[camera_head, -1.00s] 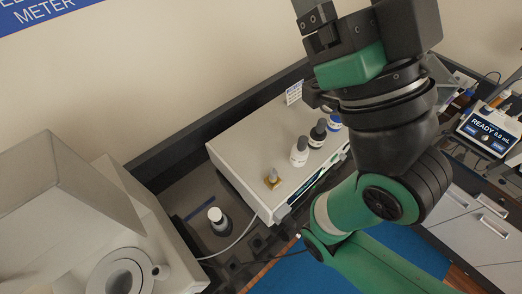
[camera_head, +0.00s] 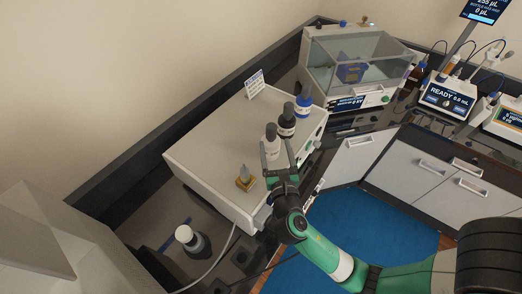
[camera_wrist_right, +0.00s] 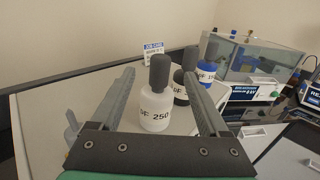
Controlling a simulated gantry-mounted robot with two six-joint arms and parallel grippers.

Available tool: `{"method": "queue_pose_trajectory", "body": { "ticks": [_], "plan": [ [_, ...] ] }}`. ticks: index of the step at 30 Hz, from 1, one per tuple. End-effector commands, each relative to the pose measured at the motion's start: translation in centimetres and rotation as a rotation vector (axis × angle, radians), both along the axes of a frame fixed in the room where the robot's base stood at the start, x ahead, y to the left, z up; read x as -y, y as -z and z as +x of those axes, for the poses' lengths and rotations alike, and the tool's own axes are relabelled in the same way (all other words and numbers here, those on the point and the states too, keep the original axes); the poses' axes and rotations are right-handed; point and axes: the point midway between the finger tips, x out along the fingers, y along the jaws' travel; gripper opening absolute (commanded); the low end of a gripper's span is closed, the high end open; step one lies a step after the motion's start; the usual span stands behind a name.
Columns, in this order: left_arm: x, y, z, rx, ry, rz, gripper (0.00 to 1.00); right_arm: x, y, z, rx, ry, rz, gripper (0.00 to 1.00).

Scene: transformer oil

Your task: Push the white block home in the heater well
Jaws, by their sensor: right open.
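No block that I can name for certain as the white block shows, and neither does a clear heater well. My right gripper (camera_head: 277,152) is open at the front edge of the pale box, by a white bottle (camera_head: 270,138). In the right wrist view the open fingers (camera_wrist_right: 160,76) appear on both sides of this grey-capped bottle (camera_wrist_right: 155,109), labelled with 250. I cannot tell whether they touch it. My left gripper is out of view.
A glass-walled case (camera_head: 355,65) stands behind. A cable (camera_head: 222,255) runs by the box's left front.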

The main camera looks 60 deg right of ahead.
Motion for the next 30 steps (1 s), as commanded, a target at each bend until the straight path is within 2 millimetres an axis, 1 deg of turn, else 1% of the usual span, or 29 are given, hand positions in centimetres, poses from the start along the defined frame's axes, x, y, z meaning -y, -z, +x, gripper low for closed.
{"method": "queue_pose_trajectory", "body": {
  "ticks": [1,4,6,8,12,15,23,30],
  "plan": [
    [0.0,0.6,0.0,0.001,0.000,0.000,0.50,0.1,0.9,-0.3,-0.007,0.003,0.001,0.79],
    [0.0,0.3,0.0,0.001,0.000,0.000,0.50,0.2,0.4,-0.1,-0.002,0.004,0.002,0.79],
    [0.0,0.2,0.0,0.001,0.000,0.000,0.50,0.6,0.3,0.2,0.000,0.004,0.002,0.79],
    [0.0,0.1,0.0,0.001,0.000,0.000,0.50,1.4,0.3,0.7,0.002,0.007,0.004,0.79],
    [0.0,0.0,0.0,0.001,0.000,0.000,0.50,3.7,0.2,2.2,0.004,0.008,0.004,0.79],
    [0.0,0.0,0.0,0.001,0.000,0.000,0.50,4.9,0.3,3.2,0.003,0.005,0.004,0.79],
    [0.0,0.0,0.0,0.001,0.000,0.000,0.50,5.9,0.3,3.9,0.003,0.003,0.004,0.79],
    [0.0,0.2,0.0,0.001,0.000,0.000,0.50,9.1,0.3,6.2,0.004,0.004,0.005,0.79]
  ]
}}
